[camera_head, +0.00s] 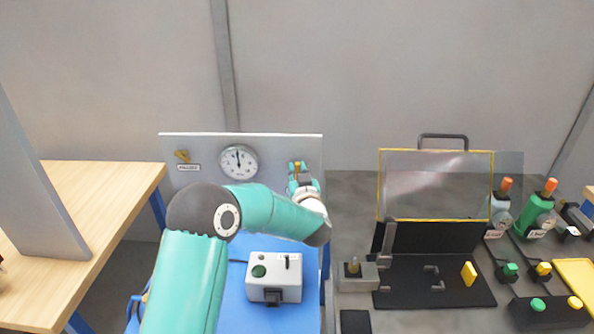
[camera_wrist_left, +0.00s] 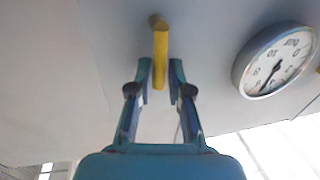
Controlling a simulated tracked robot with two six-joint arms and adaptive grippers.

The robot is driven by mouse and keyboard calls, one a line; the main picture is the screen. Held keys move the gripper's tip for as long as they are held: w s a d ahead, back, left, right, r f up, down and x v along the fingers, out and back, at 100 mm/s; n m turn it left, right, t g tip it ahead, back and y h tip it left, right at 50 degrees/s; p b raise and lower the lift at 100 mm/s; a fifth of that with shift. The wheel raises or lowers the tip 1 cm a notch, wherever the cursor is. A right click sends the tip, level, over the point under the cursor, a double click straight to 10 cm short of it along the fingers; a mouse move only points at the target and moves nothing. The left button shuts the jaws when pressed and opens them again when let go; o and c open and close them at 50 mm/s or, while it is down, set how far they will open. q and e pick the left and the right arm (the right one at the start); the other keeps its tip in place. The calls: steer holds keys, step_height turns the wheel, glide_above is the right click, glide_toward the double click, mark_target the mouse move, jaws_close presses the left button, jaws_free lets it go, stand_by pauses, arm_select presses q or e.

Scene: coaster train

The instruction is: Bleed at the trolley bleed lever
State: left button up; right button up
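A yellow lever (camera_head: 298,166) stands out from the pale upright panel (camera_head: 272,150) of the blue trolley, right of the round gauge (camera_head: 239,162). Any label by this lever is hidden behind my gripper. My left gripper (camera_head: 299,172) is at this lever. In the left wrist view the yellow lever (camera_wrist_left: 160,58) reaches between the two fingertips of my left gripper (camera_wrist_left: 160,78), with a narrow gap on each side. The fingers are open. The gauge (camera_wrist_left: 277,62) appears upside down there. My right gripper is in no view.
A brass-coloured fitting (camera_head: 183,156) with a label is left of the gauge. A white box (camera_head: 274,277) with a green button sits on the blue trolley top, below my left arm. A wooden table (camera_head: 95,185) is left; a grey bench (camera_head: 350,195) with a clear screen and bottles is right.

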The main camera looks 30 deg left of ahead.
mark_target(281, 180)
arm_select(q)
jaws_close()
steer(key=shift+s+a, duration=0.1)
steer(key=shift+a, duration=0.05)
steer(key=shift+f, duration=0.1)
steer(key=n+b, duration=0.2)
steer(key=b, duration=0.1)
steer(key=s+a+f+n+h+b, duration=0.1)
steer(key=n+b, duration=0.1)
steer(key=b, duration=0.1)
steer(key=a+n+b, duration=0.1)
steer(key=n+b, duration=0.2)
steer(key=shift+s+a+f+h, duration=0.15)
steer(key=shift+s+h, duration=0.05)
steer(key=shift+h, duration=0.1)
steer(key=n+b, duration=0.2)
steer(key=a+f+n+h+b, duration=0.1)
steer(key=n+b, duration=0.1)
steer(key=b, duration=0.1)
steer(key=s+f+n+b, duration=0.1)
steer(key=n+b, duration=0.1)
steer(key=shift+a+f+h, duration=0.2)
steer(key=shift+f+h, duration=0.05)
steer(key=shift+h, duration=0.05)
steer(key=shift+a+f+n+h+b, duration=0.1)
steer(key=shift+f+n+h+b, duration=0.15)
steer(key=shift+n+b, duration=0.5)
steer(key=shift+f+n+h+b, duration=0.15)
steer(key=shift+f+n+b, duration=0.1)
steer(key=shift+n+b, duration=0.45)
